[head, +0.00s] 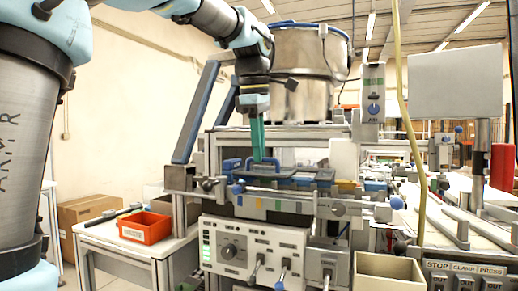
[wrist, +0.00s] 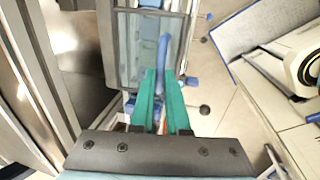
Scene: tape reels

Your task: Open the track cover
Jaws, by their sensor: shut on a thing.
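The track cover looks like a clear panel in a dark frame (wrist: 181,22) in the wrist view. A blue handle (wrist: 163,48) stands up from it, near its right side. My gripper (wrist: 160,76) has green fingers closed on the near end of this handle. In the head view my gripper (head: 257,158) points straight down at the track on top of the machine, beside blue bars. The cover is small and partly hidden there, so I cannot tell how far it is tilted.
A large metal bowl (head: 300,75) stands behind the track. A control panel (head: 255,250) with a knob and levers is below it. An orange bin (head: 145,227) sits on the left side table, and a beige box (head: 388,280) is at the front right. A yellow hose (head: 401,85) hangs at the right.

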